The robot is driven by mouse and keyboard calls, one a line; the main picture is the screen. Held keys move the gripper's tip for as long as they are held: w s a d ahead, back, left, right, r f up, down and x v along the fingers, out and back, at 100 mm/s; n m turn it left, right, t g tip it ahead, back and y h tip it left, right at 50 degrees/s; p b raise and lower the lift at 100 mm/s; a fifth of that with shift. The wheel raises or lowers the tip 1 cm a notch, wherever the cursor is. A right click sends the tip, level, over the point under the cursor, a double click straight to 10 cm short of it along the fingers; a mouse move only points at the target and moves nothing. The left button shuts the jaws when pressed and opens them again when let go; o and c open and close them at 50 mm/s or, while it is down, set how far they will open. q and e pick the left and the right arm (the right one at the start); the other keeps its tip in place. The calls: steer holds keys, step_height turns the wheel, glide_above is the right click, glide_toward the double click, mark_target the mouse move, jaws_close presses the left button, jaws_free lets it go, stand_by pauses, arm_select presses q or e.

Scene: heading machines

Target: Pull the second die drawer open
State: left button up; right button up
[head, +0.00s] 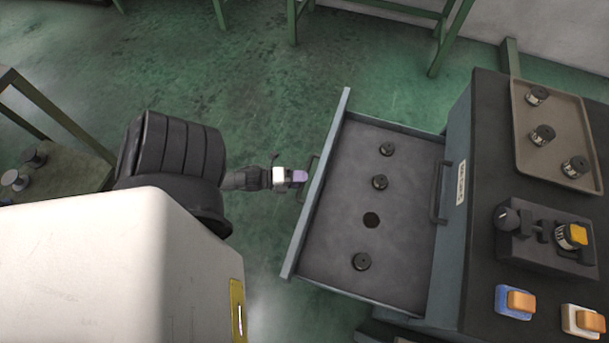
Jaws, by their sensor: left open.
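A grey die drawer (335,265) stands pulled out to the left from the dark cabinet. My left gripper (302,176) is at the drawer's front handle (313,172), on the outer side of the front panel. Its jaws are open; whether they touch the handle is too small to tell. A second handle (438,192) is on the cabinet face above the open drawer, beside a white label. My right gripper is not in view.
The cabinet top holds a tray (522,150) with three dies, a black fixture (540,235) with a yellow-topped part, and blue and white switches with orange rockers. A low table (60,165) with metal parts stands at the left. The green floor (290,100) beyond the drawer is clear.

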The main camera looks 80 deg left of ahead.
arm_select(q)
steer(key=d+p+v, duration=0.1)
steer(key=v, duration=1.1)
steer(key=shift+a+p, duration=0.4)
steer(key=shift+a, duration=0.1)
steer(key=shift+s, duration=0.1)
